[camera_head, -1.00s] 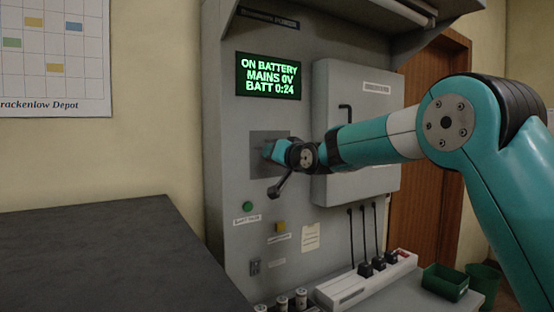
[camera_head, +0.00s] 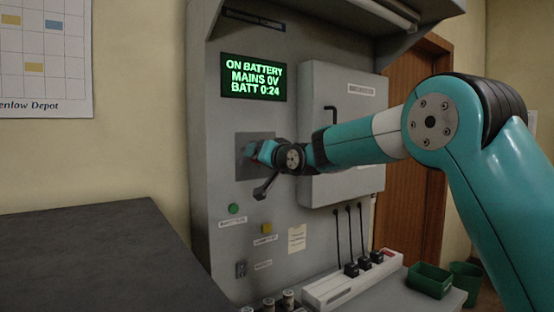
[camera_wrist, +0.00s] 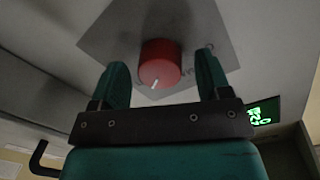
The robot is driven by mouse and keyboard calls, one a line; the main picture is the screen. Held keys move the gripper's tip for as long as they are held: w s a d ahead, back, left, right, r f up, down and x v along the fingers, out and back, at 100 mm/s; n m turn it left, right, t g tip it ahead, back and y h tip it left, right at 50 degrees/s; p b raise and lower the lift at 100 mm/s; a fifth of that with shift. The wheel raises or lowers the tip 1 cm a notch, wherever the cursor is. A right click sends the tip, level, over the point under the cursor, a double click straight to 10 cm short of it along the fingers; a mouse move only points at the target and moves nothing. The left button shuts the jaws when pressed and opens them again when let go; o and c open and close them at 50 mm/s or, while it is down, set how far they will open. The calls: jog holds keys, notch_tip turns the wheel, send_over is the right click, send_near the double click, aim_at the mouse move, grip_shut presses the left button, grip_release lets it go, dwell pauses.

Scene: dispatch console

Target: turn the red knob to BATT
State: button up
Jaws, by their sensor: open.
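The red knob (camera_wrist: 160,62) shows in the wrist view on a grey square plate (camera_wrist: 205,28), with a short white pointer mark on its face. Lettering beside the knob is partly hidden and I cannot read it. My gripper (camera_wrist: 162,80) is open, with one teal finger on each side of the knob; I cannot tell whether either finger touches it. In the head view my gripper (camera_head: 256,152) is at the plate (camera_head: 243,170) and hides the knob. The green-lit display (camera_head: 253,77) above reads ON BATTERY, MAINS 0V, BATT 0:24.
A closed grey cabinet (camera_head: 345,185) with a black handle stands right of the plate. Below are a green button (camera_head: 233,209) and a yellow button (camera_head: 267,228). A power strip (camera_head: 352,282) with plugs and a green bin (camera_head: 429,280) sit lower right. A dark surface (camera_head: 90,255) fills the lower left.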

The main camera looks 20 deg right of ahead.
jog(key=b+v, duration=0.6)
jog(key=v, duration=1.1)
jog(key=shift+r, duration=0.1)
jog(key=s+a+f+n+g+y, duration=0.1)
jog(key=s+a+f+n+g, duration=0.3)
jog(key=s+f, duration=0.45)
jog(key=s+a+f+n+g, duration=0.1)
jog(key=s+a+f+g, duration=0.4)
jog(key=s+f, duration=0.3)
jog(key=s+f+n+g, duration=0.2)
jog(key=s+f+g, duration=0.2)
jog(key=s, duration=0.4)
jog(key=s+f+n+g+h, duration=0.1)
jog(key=s+f+n+g, duration=0.1)
jog(key=s+f, duration=0.4)
jog(key=shift+s+f+g+h, duration=0.35)
jog(key=shift+s+g, duration=0.55)
jog(key=shift+s, duration=0.35)
